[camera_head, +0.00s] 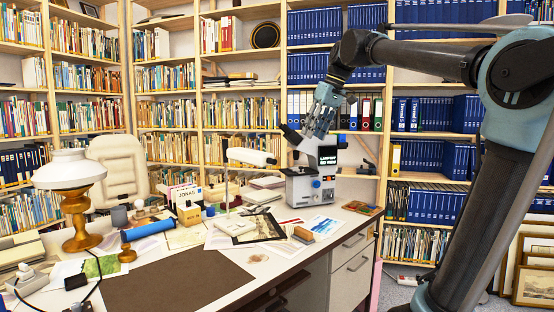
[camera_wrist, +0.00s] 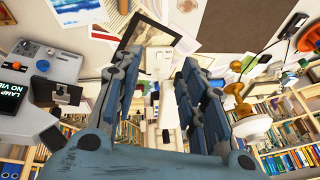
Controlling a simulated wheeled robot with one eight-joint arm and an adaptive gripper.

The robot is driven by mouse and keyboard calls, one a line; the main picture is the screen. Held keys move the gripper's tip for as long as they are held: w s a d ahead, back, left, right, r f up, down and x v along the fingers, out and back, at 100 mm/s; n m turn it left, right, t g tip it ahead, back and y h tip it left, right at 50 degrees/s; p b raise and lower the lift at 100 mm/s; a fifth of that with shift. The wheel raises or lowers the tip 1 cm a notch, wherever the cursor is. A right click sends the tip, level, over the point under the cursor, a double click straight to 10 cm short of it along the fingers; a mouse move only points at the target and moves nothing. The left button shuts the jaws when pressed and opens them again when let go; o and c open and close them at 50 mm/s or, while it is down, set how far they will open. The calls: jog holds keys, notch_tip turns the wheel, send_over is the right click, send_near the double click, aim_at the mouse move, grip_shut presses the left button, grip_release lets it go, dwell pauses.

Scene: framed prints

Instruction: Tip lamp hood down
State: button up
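A white desk lamp has a long flat hood (camera_head: 251,157) on a thin upright stem above a white base (camera_head: 236,225) on the desk. The hood looks roughly level, slightly tilted. My gripper (camera_head: 322,115) is above and to the right of the hood, over the grey-white instrument, with fingers pointing down. In the wrist view my gripper (camera_wrist: 160,100) has its two fingers spread apart with nothing held. The white lamp hood (camera_wrist: 168,110) shows beyond and between the fingers, partly hidden by them; I see no contact.
The grey-white instrument (camera_head: 311,187) with a dark screen stands right of the lamp, close under my gripper. A second lamp with a white shade (camera_head: 69,170) and wooden base stands at the left. Papers and small items cover the desk (camera_head: 215,285). Bookshelves (camera_head: 215,95) stand behind.

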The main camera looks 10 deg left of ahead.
jog(key=w+a+r+n, duration=0.1)
jog(key=a+r+n, duration=0.1)
jog(key=a+r, duration=0.45)
jog(key=shift+g+y, duration=0.3)
jog(key=shift+y, duration=0.1)
jog(key=x, duration=1.8)
jog(key=shift+d+f, duration=0.1)
jog(key=shift+w, duration=0.1)
grip_shut()
